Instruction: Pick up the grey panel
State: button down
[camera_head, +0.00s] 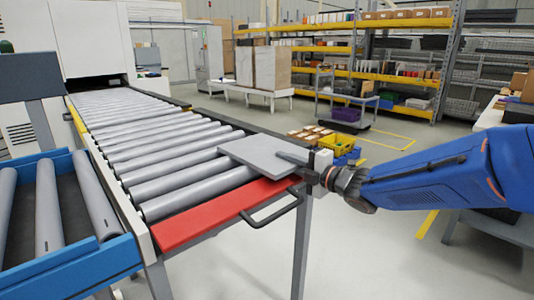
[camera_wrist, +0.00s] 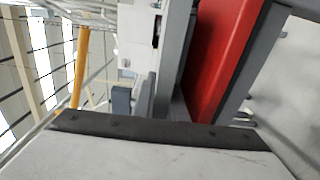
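The grey panel (camera_head: 262,154) is a flat square board. In the head view it lies level at the near right end of the roller conveyor, partly above the red end bar. My gripper (camera_head: 294,160) is at the panel's right edge, with one dark finger reaching over its top. The lower finger is hidden, so I cannot tell whether the fingers touch or squeeze the panel. In the wrist view a dark band and a pale surface fill the bottom, and the panel cannot be made out with certainty.
The red end bar (camera_head: 215,217) also shows in the wrist view (camera_wrist: 218,60). A black handle (camera_head: 274,207) sticks out below the panel. A blue-framed roller unit (camera_head: 92,262) stands at the left. A yellow bin (camera_head: 336,144) and shelves (camera_head: 370,52) are behind.

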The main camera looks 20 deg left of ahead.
jog(key=shift+r, duration=0.15)
notch_tip(320, 180, up, 9)
jog(key=shift+r, duration=0.1)
jog(key=s+d+r, duration=0.4)
jog(key=d+r, duration=0.6)
jog(key=d, duration=0.1)
jog(key=shift+d+r, duration=0.15)
jog(key=shift+r, duration=0.15)
dwell(0.9)
